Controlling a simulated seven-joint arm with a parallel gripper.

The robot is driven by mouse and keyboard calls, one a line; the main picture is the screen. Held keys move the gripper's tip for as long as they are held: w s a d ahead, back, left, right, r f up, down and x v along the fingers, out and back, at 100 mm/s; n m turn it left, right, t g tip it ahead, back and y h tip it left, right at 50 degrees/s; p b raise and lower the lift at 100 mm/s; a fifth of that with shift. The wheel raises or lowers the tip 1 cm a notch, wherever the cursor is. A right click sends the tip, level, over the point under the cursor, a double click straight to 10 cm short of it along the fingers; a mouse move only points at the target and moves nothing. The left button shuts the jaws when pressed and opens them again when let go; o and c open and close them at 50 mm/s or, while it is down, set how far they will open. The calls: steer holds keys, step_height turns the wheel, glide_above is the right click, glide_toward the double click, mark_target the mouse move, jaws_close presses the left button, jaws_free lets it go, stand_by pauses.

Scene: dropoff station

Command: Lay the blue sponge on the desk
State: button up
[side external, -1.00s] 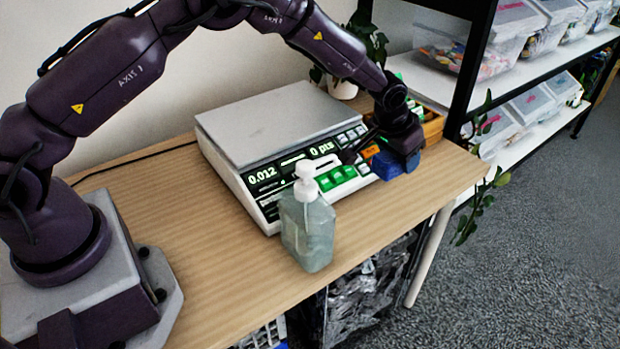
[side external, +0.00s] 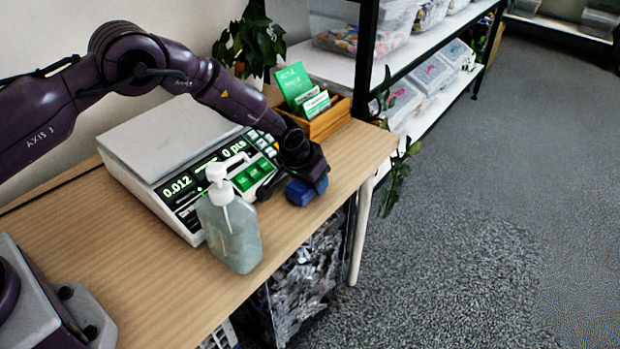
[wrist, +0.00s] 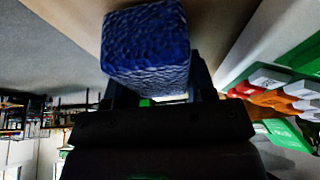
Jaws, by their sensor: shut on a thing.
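The blue sponge (side external: 299,193) is held at the end of my gripper (side external: 305,178), at the right front of the desk near its edge. In the wrist view, the sponge (wrist: 147,48) shows as a textured blue block between the dark fingers of my gripper (wrist: 150,90), which is shut on it. The wooden desk (side external: 130,275) lies below. In the side view the sponge appears low over the desk top; I cannot tell whether it touches it.
A scale (side external: 170,140) reading 0.012 stands just left of the sponge. A pump bottle (side external: 232,232) stands at the desk's front edge. A wooden box with green cards (side external: 325,118) is behind my gripper. Bare desk lies at the left front.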

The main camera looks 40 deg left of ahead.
steer(key=shift+f, duration=0.15)
steer(key=o, duration=0.8)
steer(key=shift+o, duration=0.2)
steer(key=shift+v, duration=3.95)
steer(key=shift+w, duration=0.1)
